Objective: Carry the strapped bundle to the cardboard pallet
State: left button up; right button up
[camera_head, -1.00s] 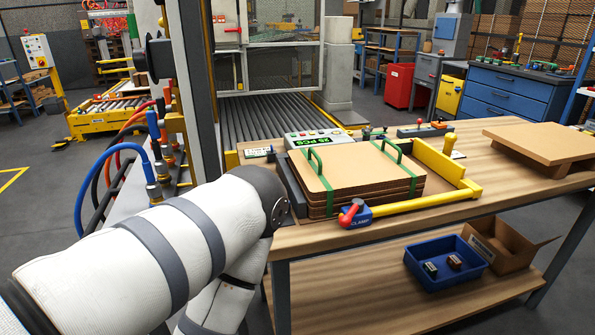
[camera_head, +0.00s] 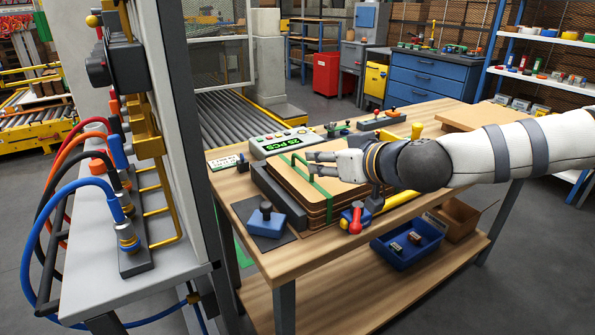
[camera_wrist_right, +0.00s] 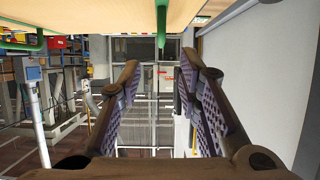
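The strapped bundle (camera_head: 285,182), a stack of brown cardboard sheets with green straps and handles, lies on the wooden table. The cardboard pallet (camera_head: 455,117) lies at the table's far right, partly hidden behind my right arm. My right gripper (camera_head: 318,163) is above the bundle, its fingers pointing left and apart, close to a green handle; contact cannot be told. In the right wrist view, the fingers (camera_wrist_right: 158,90) are spread with nothing between them. The bundle's cardboard (camera_wrist_right: 110,14) and green strap parts show along the top edge. My left gripper is out of view.
A counter box (camera_head: 285,143) is behind the bundle. A post with hoses (camera_head: 125,180) stands left. A blue bin (camera_head: 408,244) is on the lower shelf.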

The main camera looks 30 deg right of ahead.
aim_at(302, 159)
jog(key=shift+w+d+f, duration=0.1)
jog(key=shift+w+f, duration=0.4)
jog(key=shift+w, duration=0.05)
jog(key=x, duration=0.3)
jog(key=shift+f, duration=0.2)
jog(key=b+x, duration=0.1)
jog(key=x, duration=0.1)
jog(key=b+x, duration=0.1)
jog(key=x, duration=0.2)
jog(key=shift+f, duration=0.4)
jog(key=shift+a+r, duration=0.25)
jog(key=shift+r, duration=0.05)
jog(key=shift+w, duration=0.1)
grip_shut()
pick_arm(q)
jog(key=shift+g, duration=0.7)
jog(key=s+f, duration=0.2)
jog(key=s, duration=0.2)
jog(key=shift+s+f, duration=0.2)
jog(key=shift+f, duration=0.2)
pick_arm(e)
jog(key=shift+r, duration=0.15)
